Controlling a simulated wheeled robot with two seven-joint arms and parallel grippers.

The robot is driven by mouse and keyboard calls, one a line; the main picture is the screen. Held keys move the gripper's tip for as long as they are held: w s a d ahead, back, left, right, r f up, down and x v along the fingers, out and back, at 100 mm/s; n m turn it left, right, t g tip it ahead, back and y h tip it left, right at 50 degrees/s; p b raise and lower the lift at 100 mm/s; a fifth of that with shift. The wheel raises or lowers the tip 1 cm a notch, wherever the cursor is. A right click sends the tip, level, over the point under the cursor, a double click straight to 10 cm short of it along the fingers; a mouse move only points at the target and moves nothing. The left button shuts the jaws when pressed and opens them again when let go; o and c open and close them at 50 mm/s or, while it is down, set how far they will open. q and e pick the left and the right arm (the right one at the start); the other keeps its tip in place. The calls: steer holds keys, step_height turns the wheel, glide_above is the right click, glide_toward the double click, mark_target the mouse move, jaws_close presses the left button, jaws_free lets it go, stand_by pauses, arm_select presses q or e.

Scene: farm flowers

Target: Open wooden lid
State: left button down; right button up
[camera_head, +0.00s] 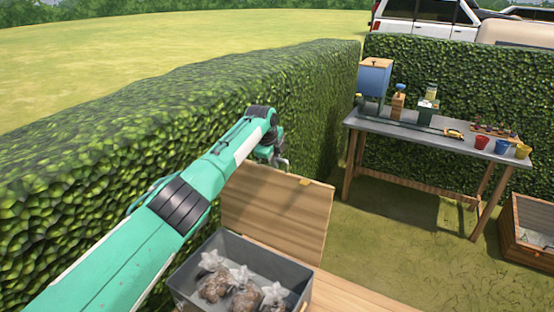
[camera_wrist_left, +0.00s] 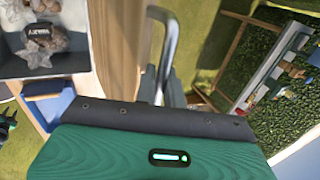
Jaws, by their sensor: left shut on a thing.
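The wooden lid (camera_head: 270,222) is a tan plank panel, raised and standing steeply behind an open grey box (camera_head: 205,252). A small tan piece (camera_head: 305,182) sits near its upper right edge. In the left wrist view the grey fingers (camera_wrist_left: 163,60) reach up beside a strip of pale wood.
Several knotted clear bags (camera_head: 242,285) with brown contents lie in the grey box. A tall hedge (camera_head: 130,130) runs close along the left. A table (camera_head: 440,138) with pots and tools stands at the back right. A wooden crate (camera_head: 520,249) is at the right edge. Grass lies between.

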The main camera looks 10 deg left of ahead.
arm_select(q)
steer(key=shift+f, duration=0.15)
steer(key=c, duration=1.6)
jaws_free()
steer(key=shift+o, duration=0.2)
steer(key=shift+s, duration=0.1)
steer(key=shift+s+a+r, duration=0.1)
steer(key=shift+a+r, duration=0.05)
steer(key=shift+r, duration=0.35)
steer(key=b+v, duration=0.4)
steer(key=v, duration=0.9)
